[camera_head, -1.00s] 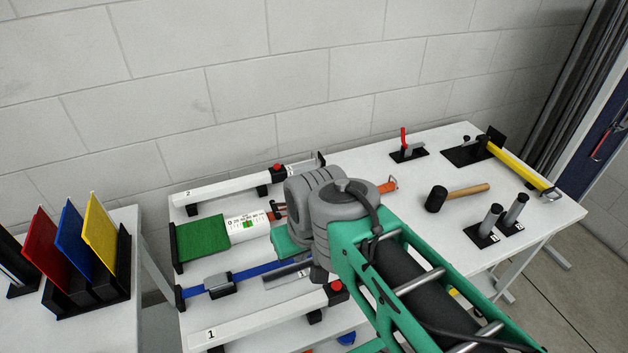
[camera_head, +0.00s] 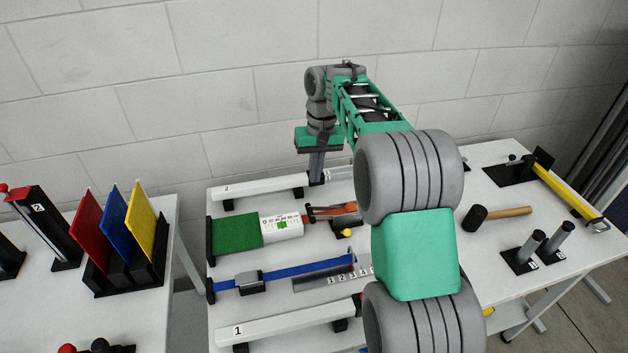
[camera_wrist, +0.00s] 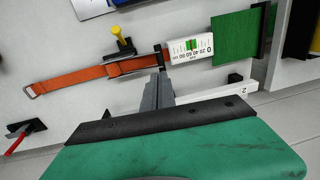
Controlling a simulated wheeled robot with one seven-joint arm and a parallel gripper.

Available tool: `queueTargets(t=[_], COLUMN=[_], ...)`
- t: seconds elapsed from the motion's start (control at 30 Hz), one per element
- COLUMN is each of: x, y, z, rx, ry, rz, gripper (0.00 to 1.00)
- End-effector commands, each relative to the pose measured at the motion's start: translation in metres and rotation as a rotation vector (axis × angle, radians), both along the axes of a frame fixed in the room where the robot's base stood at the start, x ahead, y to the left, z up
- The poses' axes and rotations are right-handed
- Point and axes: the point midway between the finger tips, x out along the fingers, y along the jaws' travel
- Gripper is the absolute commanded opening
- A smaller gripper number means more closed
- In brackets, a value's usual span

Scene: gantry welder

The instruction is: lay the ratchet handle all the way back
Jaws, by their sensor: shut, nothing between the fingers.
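An orange strap (camera_head: 335,211) runs right from a white gauge drum (camera_head: 281,225) beside a green pad (camera_head: 236,231). In the wrist view the strap (camera_wrist: 98,71), gauge (camera_wrist: 190,50) and green pad (camera_wrist: 237,38) show again. A small dark upright piece (camera_wrist: 159,57), which looks like the ratchet handle, crosses the strap beside the gauge; its exact angle is unclear. My gripper (camera_head: 316,180) points down behind the strap, near the right part of the white bar marked 2 (camera_head: 260,187). Its shut fingers (camera_wrist: 158,88) are empty; contact with the handle cannot be told.
A yellow knob on a post (camera_wrist: 123,45) stands beside the strap. A blue strap (camera_head: 305,268) with a grey buckle (camera_head: 250,281) and the white bar marked 1 (camera_head: 285,325) lie in front. The wall is close behind.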

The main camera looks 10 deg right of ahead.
Motion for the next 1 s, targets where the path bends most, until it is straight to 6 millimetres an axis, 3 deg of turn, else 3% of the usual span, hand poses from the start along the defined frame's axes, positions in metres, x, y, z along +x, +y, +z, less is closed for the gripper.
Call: queueTargets(t=[0.3,0.5,0.63,1.0], x=[-0.001,0.000,0.000,0.000], y=[0.008,0.011,0.011,0.012], z=[-0.068,-0.101,-0.113,-0.119], rx=[0.001,0.000,0.000,0.000], ry=[0.003,0.001,0.000,-0.001], rz=[0.002,0.003,0.001,0.001], gripper=[0.00,0.00,0.00,0.00])
